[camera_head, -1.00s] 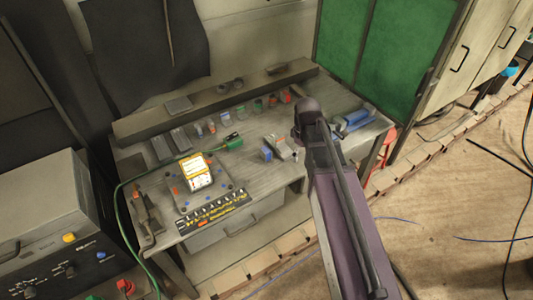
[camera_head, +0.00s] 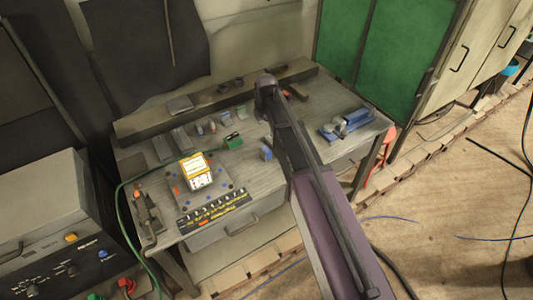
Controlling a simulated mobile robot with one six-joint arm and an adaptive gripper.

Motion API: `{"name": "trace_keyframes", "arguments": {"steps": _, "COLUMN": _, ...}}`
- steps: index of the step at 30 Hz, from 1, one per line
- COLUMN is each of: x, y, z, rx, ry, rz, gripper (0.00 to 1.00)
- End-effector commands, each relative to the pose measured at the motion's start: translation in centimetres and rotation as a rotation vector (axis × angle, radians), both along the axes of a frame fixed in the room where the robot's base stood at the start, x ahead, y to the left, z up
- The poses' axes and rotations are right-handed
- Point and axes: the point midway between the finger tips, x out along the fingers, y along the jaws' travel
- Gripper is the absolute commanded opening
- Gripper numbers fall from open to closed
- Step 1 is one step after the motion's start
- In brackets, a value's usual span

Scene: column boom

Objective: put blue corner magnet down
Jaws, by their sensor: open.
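A small blue block (camera_head: 266,153), which may be the blue corner magnet, sits on the workbench (camera_head: 262,183) just left of my arm. It is too small to make out its shape fully. My arm crosses the right half of the bench, and my gripper is hidden behind it, so its jaws do not show. A larger blue tool like a vise (camera_head: 346,124), with grey metal parts, lies on the right end of the bench.
A yellow-and-white meter (camera_head: 196,170) stands on a grey plate at the left of the bench. A black marked strip (camera_head: 213,211) lies along the front edge. A green connector (camera_head: 232,141) with a green cable lies behind. A raised ledge (camera_head: 153,122) runs along the back.

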Motion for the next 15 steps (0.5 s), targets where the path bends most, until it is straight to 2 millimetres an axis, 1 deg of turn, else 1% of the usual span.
{"name": "trace_keyframes", "arguments": {"steps": 10, "x": -0.03, "y": -0.01, "z": -0.12, "rx": 0.000, "ry": 0.000, "rz": -0.001, "gripper": 1.00}}
{"name": "trace_keyframes", "arguments": {"steps": 15, "x": -0.02, "y": -0.02, "z": -0.81, "rx": 0.000, "ry": 0.000, "rz": -0.002, "gripper": 1.00}}
